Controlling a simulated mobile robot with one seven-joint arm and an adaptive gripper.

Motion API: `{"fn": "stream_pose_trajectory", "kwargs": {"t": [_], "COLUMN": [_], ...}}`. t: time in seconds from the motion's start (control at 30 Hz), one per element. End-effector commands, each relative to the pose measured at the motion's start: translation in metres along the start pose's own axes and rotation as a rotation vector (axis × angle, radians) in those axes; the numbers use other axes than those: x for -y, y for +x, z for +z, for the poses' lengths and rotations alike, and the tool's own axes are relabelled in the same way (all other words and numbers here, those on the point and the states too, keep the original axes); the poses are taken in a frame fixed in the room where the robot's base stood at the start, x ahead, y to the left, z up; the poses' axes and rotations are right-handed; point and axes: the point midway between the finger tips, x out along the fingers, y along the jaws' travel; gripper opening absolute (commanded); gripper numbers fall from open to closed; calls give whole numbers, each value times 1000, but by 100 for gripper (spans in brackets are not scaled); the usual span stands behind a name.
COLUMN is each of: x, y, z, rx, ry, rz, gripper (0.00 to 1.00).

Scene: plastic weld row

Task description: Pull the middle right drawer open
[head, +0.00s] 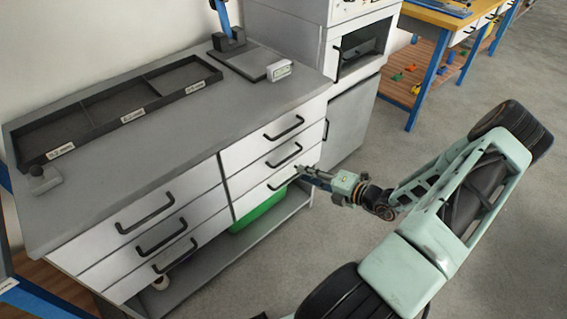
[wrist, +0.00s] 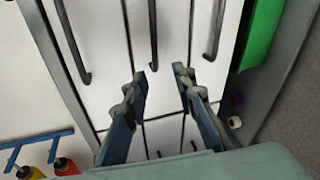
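The middle right drawer (head: 247,166) is a white front in the right column of the grey workbench, and it looks shut. Its dark bar handle (head: 284,156) also shows in the wrist view as the central upright bar (wrist: 153,35). My gripper (head: 299,171) is in front of the right column's lower drawers in the head view. In the wrist view my gripper (wrist: 162,72) is open, with nothing between its fingers. The near end of the middle handle appears between the fingertips, closer to the left one. I cannot tell how far the fingertips are from it.
The top right handle (head: 284,128) and bottom right handle (head: 285,179) lie above and below. A green bin (head: 262,214) sits on the shelf underneath. The left drawer column (head: 105,248) is beside it. Grey floor (head: 250,280) in front is clear.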

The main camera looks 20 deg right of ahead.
Motion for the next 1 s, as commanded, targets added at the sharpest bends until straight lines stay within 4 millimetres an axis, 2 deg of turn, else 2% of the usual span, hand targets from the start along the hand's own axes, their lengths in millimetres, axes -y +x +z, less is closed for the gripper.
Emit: {"fn": "stream_pose_trajectory", "kwargs": {"t": [0.03,0.13,0.27,0.37,0.8,1.0], "x": [7,10,10,10,6,4], "y": [-1,-2,-2,6,83,100], "z": [8,22,29,31,42,45], "rx": [52,116,149,150,147,148], "ry": [74,171,223,226,223,222], "rz": [27,63,84,85,82,82], "gripper": [25,25,25,25,25,25]}}
